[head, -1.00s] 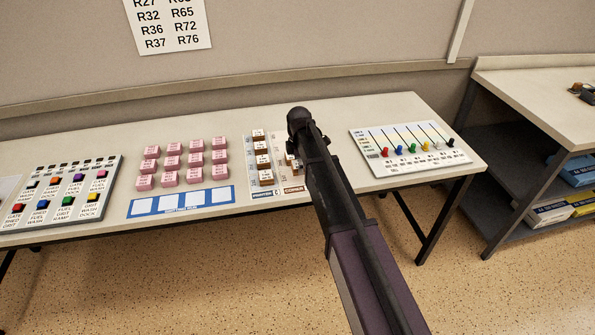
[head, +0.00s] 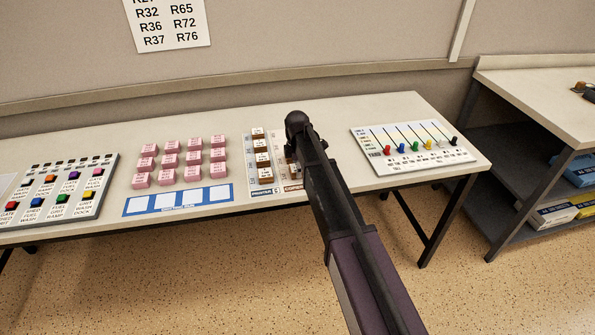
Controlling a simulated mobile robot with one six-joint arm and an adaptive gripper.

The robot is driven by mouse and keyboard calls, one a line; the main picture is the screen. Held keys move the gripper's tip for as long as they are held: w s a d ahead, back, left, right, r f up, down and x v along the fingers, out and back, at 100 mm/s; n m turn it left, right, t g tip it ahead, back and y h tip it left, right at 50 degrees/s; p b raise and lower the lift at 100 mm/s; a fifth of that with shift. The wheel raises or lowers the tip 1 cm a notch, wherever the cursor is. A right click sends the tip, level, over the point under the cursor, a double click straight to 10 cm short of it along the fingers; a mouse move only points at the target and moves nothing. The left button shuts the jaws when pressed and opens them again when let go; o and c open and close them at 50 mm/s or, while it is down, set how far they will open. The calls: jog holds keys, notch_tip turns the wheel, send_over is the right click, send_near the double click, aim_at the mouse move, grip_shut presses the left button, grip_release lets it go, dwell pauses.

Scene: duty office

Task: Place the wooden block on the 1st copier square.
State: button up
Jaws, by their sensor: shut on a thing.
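A white board (head: 254,188) on the long table has a left column marked PRINTER and a right column whose label is partly covered and reads like COPIER. Several brown wooden blocks with white tops (head: 264,161) stand in the left column. My arm crosses the right column and hides most of it, including the 1st copier square. My gripper (head: 297,121) is at the arm's far end, over or beside this column. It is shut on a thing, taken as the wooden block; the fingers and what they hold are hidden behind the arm.
Pink blocks (head: 168,160) stand in rows behind a blue strip with white squares (head: 182,201). A panel of coloured buttons (head: 57,190) lies at left, a slider panel (head: 412,147) at right. A second table (head: 545,100) stands at far right.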

jog(key=shift+f, duration=0.15)
jog(key=o, duration=1.2)
jog(key=shift+r, duration=0.2)
notch_tip(320, 180, up, 12)
jog(key=p, duration=1.2)
dwell(0.4)
jog(key=s+d+m, duration=2.1)
jog(key=s+d, duration=0.2)
jog(key=s, duration=0.3)
jog(key=shift+d, duration=0.15)
